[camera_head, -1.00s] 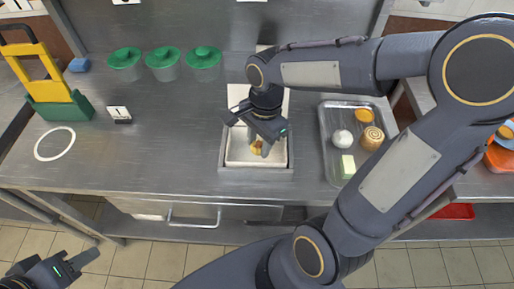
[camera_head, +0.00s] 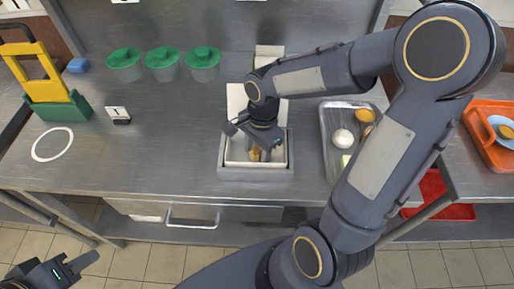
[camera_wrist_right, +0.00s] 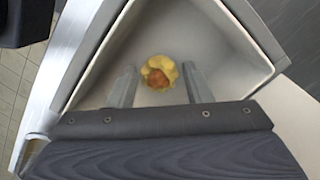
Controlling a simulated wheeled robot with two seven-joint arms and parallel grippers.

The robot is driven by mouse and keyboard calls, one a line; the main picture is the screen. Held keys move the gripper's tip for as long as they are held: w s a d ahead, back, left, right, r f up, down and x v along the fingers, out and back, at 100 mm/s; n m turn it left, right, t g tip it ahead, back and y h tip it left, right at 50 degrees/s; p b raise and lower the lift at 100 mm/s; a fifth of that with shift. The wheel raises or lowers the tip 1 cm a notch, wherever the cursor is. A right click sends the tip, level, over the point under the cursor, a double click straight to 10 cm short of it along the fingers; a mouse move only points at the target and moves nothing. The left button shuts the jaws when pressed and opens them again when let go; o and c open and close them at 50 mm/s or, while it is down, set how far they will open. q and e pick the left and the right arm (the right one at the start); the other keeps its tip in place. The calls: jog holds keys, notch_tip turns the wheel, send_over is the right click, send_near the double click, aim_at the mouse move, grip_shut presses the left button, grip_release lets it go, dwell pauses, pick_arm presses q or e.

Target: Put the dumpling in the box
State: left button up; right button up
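The dumpling (camera_wrist_right: 160,73), yellow with an orange-brown middle, lies inside the box (camera_wrist_right: 100,70) in the right wrist view. My right gripper (camera_wrist_right: 159,67) is open, one finger on each side of the dumpling with a visible gap to both. In the head view the box (camera_head: 228,172), square and light inside with a grey rim, stands near the counter's front edge. My right gripper (camera_head: 264,152) reaches down into it and partly hides the dumpling (camera_head: 254,155). My left gripper (camera_head: 78,263) is at the bottom left, away from the counter; its opening is unclear.
A metal tray (camera_head: 327,128) holds a white bun (camera_head: 343,138) and other food, partly hidden by my right arm. Several green-lidded containers (camera_head: 163,57) stand at the back left. An orange tray (camera_head: 480,135) is at the far right. The left counter is mostly clear.

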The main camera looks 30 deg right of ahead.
jog(key=shift+o, duration=0.9)
jog(key=shift+r, duration=0.3)
notch_tip(320, 180, up, 10)
jog(key=d+r+p, duration=0.1)
jog(key=p, duration=0.1)
jog(key=s+a+n+t+y, duration=0.2)
jog(key=s+n+t, duration=0.4)
jog(key=s+n, duration=0.6)
jog(key=shift+n, duration=0.9)
